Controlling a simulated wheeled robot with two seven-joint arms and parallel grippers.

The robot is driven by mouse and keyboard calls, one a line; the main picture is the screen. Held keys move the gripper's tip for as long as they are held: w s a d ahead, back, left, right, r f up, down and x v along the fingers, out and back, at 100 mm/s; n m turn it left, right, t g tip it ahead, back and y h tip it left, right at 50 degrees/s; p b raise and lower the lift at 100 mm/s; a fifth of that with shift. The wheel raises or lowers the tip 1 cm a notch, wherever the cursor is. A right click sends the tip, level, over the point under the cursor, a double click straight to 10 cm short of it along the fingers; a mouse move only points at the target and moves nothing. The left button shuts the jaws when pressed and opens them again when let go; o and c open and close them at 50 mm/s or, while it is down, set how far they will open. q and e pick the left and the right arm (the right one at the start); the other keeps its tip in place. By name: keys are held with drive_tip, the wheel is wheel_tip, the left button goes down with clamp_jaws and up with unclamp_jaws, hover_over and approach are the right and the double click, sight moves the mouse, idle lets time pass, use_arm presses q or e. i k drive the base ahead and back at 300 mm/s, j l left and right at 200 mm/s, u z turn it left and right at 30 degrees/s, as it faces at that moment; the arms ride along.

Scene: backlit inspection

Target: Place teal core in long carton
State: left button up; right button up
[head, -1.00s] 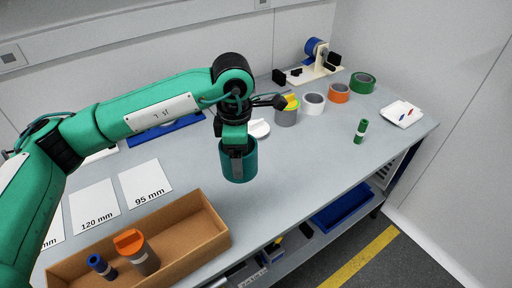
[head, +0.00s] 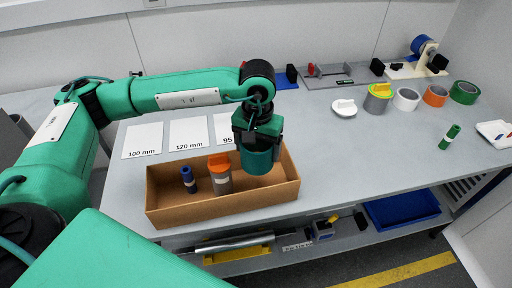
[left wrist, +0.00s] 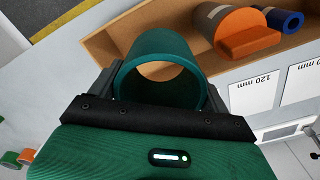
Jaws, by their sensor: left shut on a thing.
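The teal core (head: 258,163) is a short, wide teal tube. My left gripper (head: 257,140) is shut on it and holds it upright over the right part of the long carton (head: 222,207). In the left wrist view the teal core (left wrist: 160,62) sits between the fingers, its open end toward the camera, with the carton (left wrist: 112,42) behind it. The carton is an open brown box. I cannot tell how far the teal core's bottom is below the rim.
White cards marked in mm (head: 188,134) lie behind the carton. The table between is clear.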

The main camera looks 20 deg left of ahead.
sight(263, 184)
drive_tip(key=z, duration=0.9)
drive_tip(key=k+j+z, duration=0.1)
drive_tip(key=j, duration=0.25)
drive_tip(key=k+j, duration=0.3)
drive_tip(key=k+j+z, duration=0.15)
drive_tip(key=j, duration=0.3)
